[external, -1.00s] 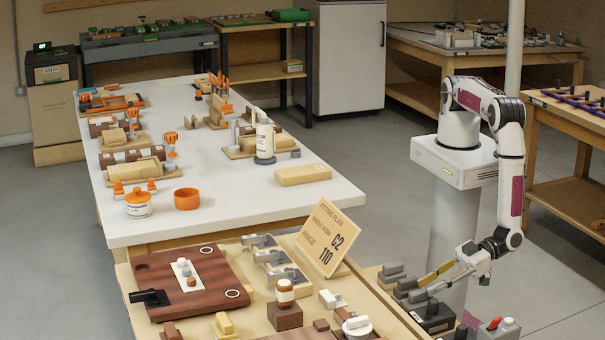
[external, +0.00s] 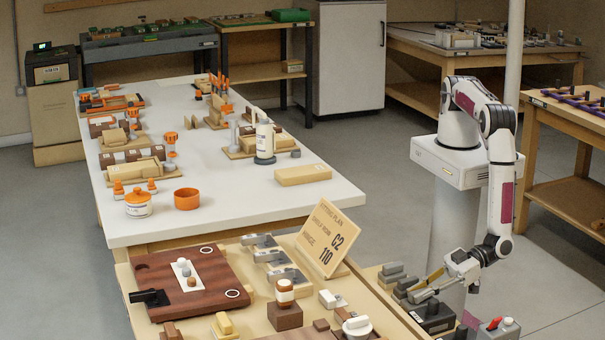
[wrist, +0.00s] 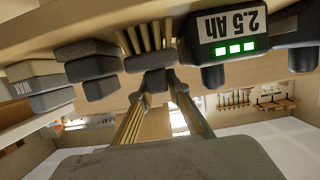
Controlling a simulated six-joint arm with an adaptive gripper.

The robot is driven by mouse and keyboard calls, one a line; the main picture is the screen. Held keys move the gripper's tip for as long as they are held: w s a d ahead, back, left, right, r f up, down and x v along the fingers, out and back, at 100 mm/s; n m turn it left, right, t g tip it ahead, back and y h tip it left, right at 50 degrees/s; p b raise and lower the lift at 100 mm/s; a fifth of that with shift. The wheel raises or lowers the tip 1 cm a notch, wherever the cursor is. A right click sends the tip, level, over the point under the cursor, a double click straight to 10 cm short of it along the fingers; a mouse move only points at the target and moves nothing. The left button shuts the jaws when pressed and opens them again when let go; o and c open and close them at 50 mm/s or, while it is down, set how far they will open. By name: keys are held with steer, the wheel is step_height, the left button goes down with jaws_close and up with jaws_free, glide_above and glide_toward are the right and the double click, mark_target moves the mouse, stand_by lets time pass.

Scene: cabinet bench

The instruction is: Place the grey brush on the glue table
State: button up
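The likely grey brush (wrist: 150,58), a dark grey block with a fan of tan bristles, is in the upper middle of the wrist view. In the external view it seems to be among the grey blocks (external: 406,285) on the side stand, but it is small there. My gripper (wrist: 160,86) has its fingers apart, with the tips close to the brush's grey handle. Whether they touch it I cannot tell. In the external view my gripper (external: 424,289) is low over the stand. A long white-topped table (external: 245,188) with a bottle and orange pots may be the glue table; no label is readable.
A dark battery (wrist: 238,45) marked 2.5 Ah is close beside the brush, and a grey block (wrist: 85,65) is on its other side. A WAX block (wrist: 35,85) lies beyond. A sign (external: 327,238) stands on the nearer bench. The white table's near right part is clear.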

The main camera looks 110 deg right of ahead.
jaws_close()
steer(key=shift+r, duration=0.15)
steer(key=shift+r, duration=4.9)
steer(key=shift+r, duration=0.1)
